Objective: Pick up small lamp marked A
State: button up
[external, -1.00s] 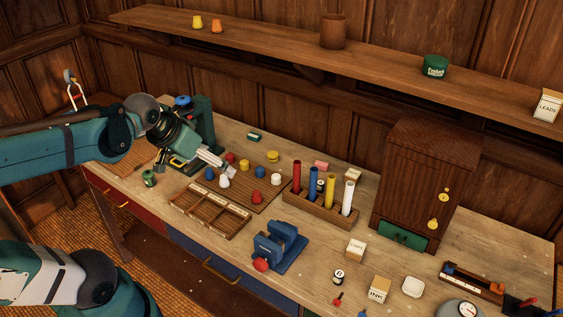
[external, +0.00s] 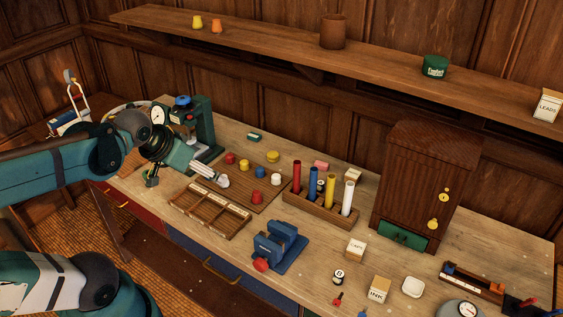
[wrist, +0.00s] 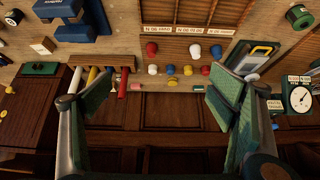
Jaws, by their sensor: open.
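I cannot make out a lamp marked A in either view. A small dark bottle-like piece (external: 338,277) with a round white label reading B stands at the front right of the bench. A green cylinder with a pale label (wrist: 299,17) is at the top right of the wrist view; its marking is unreadable. My gripper (external: 222,181) is open and empty above the left part of the board of coloured pieces. Its two pads are wide apart in the wrist view (wrist: 160,95), with the coloured pieces showing between them.
Red, yellow, blue and white pieces stand on a brown board (external: 240,187). A divided tray (external: 210,212) lies in front. A rack of coloured tubes (external: 320,208), a blue vise (external: 280,248) and a wooden cabinet (external: 425,185) stand rightward. A green dial gauge (external: 203,130) stands behind my wrist.

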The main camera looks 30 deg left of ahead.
jog(key=c, duration=1.5)
jog(key=shift+o, duration=0.2)
